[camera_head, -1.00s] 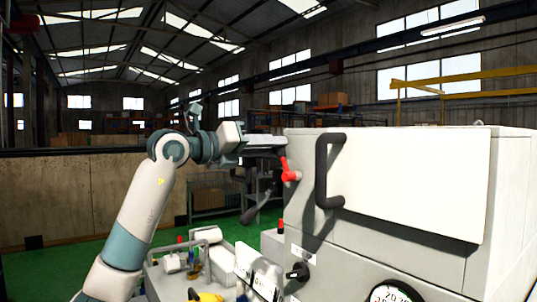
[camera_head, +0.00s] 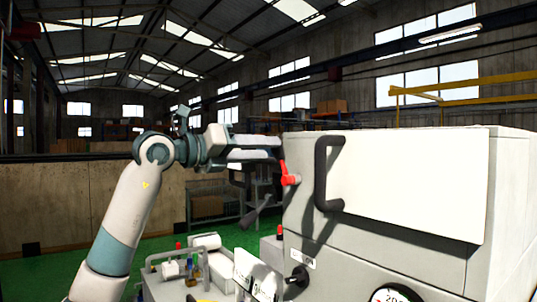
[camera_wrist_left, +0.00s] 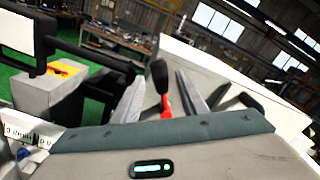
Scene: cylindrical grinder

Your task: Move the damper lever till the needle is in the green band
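A red lever (camera_head: 289,175) sticks out at the left edge of the grey machine cabinet. My left gripper (camera_head: 278,147) is just above and left of it, its fingers pointing right. In the left wrist view the two fingers (camera_wrist_left: 160,97) stand apart. A red part (camera_wrist_left: 166,106) and a black knob (camera_wrist_left: 159,75) show in the gap between them; I cannot tell whether a finger touches either. A round white dial (camera_head: 393,294) is cut off by the bottom edge of the head view. Its needle and any green band cannot be read. My right gripper is not in view.
A large black handle (camera_head: 325,172) stands out from the white cabinet door (camera_head: 415,180), right of the red lever. A black knob (camera_head: 299,277) is lower on the front. Small parts and a metal rail (camera_head: 165,256) are at lower left.

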